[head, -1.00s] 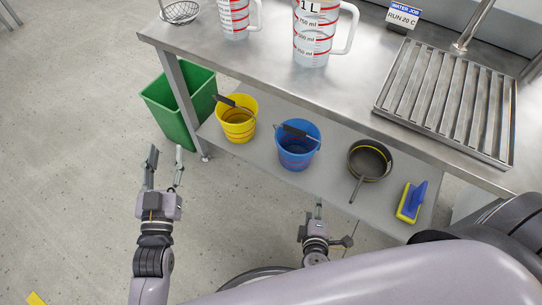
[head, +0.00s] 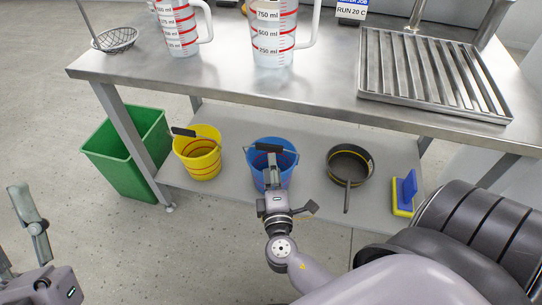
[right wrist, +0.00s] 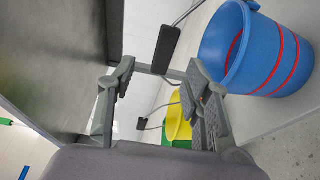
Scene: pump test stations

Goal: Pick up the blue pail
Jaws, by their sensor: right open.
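The blue pail (head: 285,178) stands on the lower shelf of the steel table, between the yellow pail and the pan. Its black handle grip (head: 268,147) is raised on the wire bail. My right gripper (head: 271,160) is in front of the pail and hides part of it. In the right wrist view the pail (right wrist: 262,50) is at the upper right. The handle grip (right wrist: 166,48) shows just beyond the gap between my open, empty right fingers (right wrist: 160,83). My left gripper (head: 18,230) is partly cut off at the lower left, fingers apart and empty.
A yellow pail (head: 198,160) and a dark pan (head: 350,160) flank the blue pail on the shelf (head: 225,188). A blue and yellow brush (head: 404,193) lies farther right. A green bin (head: 125,150) stands beside the table leg. The tabletop (head: 225,75) overhangs the shelf.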

